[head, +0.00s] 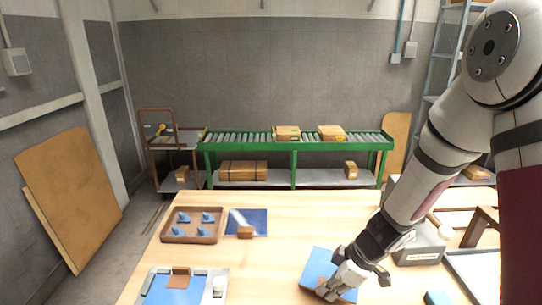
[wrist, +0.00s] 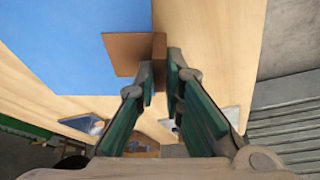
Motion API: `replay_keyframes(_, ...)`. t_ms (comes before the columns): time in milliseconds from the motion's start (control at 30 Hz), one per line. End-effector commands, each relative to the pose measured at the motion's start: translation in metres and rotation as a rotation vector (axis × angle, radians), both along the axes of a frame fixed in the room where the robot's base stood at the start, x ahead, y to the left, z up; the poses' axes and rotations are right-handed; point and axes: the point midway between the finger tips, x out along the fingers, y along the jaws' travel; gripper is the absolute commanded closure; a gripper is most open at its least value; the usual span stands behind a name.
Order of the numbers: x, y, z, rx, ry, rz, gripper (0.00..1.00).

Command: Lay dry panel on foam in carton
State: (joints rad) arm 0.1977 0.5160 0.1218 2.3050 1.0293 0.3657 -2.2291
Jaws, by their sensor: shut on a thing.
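A flat blue panel (head: 318,266) with a brown grip block is at the front middle of the table, partly hidden by my gripper (head: 334,288). In the wrist view my gripper (wrist: 160,72) has its fingers shut on the brown block (wrist: 136,52) at the edge of the blue panel (wrist: 75,40). Whether the panel touches the table is unclear. A second blue surface with a brown block (head: 180,276) lies in a pale frame (head: 222,284) with grey pads at the front left. I cannot make out which container is the carton, nor any foam.
A brown tray (head: 166,237) with several blue pieces stands at the back left, beside a blue mat (head: 262,216) with a brush-like tool (head: 243,228). A grey box (head: 420,250) and a grey tray (head: 462,264) are at the right. The table between left and middle is clear.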

Motion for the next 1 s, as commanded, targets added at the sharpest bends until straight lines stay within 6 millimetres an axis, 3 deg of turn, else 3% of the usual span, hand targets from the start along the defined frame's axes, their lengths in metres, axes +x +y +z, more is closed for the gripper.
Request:
replay_keyframes(300,0.01,-0.014,0.0,0.003,0.003,-0.346,1.0)
replay_keyframes(1000,0.029,-0.037,0.011,-0.004,-0.005,-0.953,1.0)
